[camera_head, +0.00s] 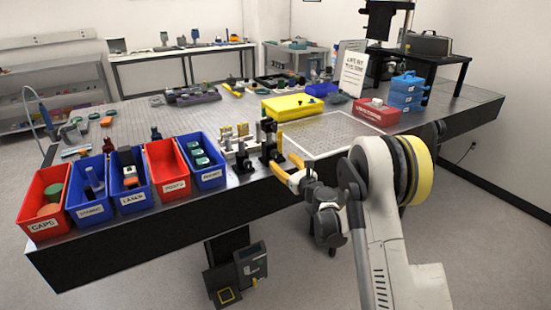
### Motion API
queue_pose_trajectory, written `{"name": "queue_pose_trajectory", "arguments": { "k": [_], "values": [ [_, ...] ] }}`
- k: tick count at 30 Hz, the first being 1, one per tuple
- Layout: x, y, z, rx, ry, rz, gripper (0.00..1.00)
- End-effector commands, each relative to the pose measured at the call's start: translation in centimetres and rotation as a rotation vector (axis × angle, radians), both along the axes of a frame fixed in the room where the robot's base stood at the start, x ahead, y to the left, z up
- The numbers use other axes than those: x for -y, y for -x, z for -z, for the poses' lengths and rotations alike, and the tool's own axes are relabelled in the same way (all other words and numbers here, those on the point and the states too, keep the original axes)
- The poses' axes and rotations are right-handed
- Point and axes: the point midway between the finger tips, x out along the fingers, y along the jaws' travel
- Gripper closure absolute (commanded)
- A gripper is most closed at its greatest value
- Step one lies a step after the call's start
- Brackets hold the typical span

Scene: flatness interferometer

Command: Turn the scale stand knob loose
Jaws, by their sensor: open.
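My gripper (280,163) is open at the front edge of the optical table (255,198), its two orange-yellow fingers pointing left toward a cluster of small black and silver stands. The nearest black stand (268,146) is upright just beyond the fingertips. Silver mounts with brass-coloured tops (243,131) stand just left of it. I cannot make out which part is the scale stand knob; it is too small or hidden by the fingers. I cannot tell whether the fingertips touch the black stand.
Red and blue labelled bins (168,169) line the front left edge. The left middle tabletop is mostly clear.

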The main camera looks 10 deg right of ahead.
Motion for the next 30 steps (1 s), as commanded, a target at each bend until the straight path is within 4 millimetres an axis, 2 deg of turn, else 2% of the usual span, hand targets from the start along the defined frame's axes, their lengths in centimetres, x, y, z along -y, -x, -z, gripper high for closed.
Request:
{"name": "queue_pose_trajectory", "arguments": {
  "k": [3,9,20,23,25,26,30],
  "values": [
    [-0.7,-2.3,0.3,0.000,0.001,-0.002,0.50],
    [-1.4,-4.7,0.1,0.000,0.002,-0.001,0.50],
    [-1.6,-5.3,0.0,0.000,0.002,-0.001,0.50],
    [-1.6,-5.3,0.0,0.001,0.003,-0.001,0.76],
    [-1.6,-5.3,0.0,0.001,0.003,-0.001,0.97],
    [-1.6,-5.3,0.0,0.001,0.003,-0.001,1.00],
    [-1.6,-5.3,0.0,0.001,0.004,-0.001,1.00]
  ]
}}
